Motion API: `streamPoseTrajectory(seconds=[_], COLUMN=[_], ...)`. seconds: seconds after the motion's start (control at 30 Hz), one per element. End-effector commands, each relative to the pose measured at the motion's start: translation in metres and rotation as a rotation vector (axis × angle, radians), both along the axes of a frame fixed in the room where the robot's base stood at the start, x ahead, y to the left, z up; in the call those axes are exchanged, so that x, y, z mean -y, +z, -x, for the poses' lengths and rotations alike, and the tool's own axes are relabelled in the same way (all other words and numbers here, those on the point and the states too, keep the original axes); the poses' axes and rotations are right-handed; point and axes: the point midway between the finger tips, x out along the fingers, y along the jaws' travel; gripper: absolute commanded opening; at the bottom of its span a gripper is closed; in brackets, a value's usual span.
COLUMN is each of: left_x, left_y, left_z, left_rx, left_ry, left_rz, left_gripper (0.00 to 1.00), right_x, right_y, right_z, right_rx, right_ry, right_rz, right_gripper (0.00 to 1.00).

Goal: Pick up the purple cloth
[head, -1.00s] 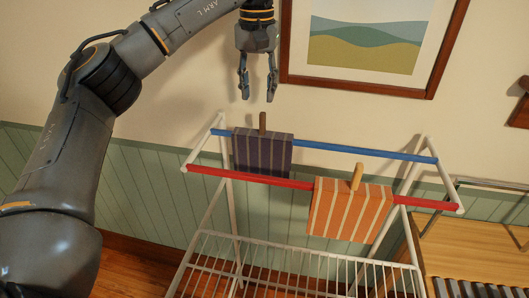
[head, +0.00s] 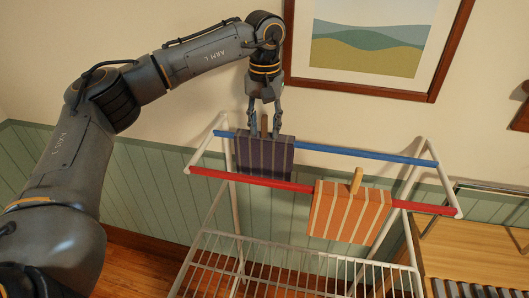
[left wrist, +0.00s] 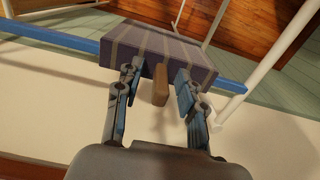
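The purple striped cloth (head: 265,157) hangs folded over the blue rail (head: 330,151) of a drying rack, with a brown wooden peg (head: 264,124) standing up from its top. My left gripper (head: 264,131) points down at the peg from above. In the left wrist view its fingers (left wrist: 158,92) stand apart on either side of the peg (left wrist: 160,84), with a gap to it on both sides, and the cloth (left wrist: 162,50) lies just beyond. The left gripper is open and holds nothing. My right gripper is not in view.
An orange striped cloth (head: 348,213) with a wooden peg hangs on the red rail (head: 250,180) in front. The rack's white wire shelf (head: 290,257) is below. A wooden table (head: 470,250) stands at the right. A framed picture (head: 367,40) hangs on the wall behind.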

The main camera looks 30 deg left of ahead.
Motion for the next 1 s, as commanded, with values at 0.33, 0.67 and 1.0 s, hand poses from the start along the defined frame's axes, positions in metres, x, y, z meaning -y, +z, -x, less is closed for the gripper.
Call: streamPoseTrajectory(seconds=[0.33, 0.67, 1.0], left_x=[0.000, 0.000, 0.001], left_y=[0.000, 0.006, 0.056], left_z=[0.000, -0.001, -0.001], left_rx=[0.000, 0.002, 0.005], left_ry=[0.000, 0.000, 0.001], left_rz=[0.000, 0.000, 0.002], left_gripper=[0.00, 0.00, 0.00], right_x=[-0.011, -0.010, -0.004], right_y=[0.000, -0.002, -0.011], right_z=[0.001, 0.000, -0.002], right_rx=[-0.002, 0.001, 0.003], right_ry=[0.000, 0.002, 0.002], right_rz=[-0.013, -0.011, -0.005], right_gripper=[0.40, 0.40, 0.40])
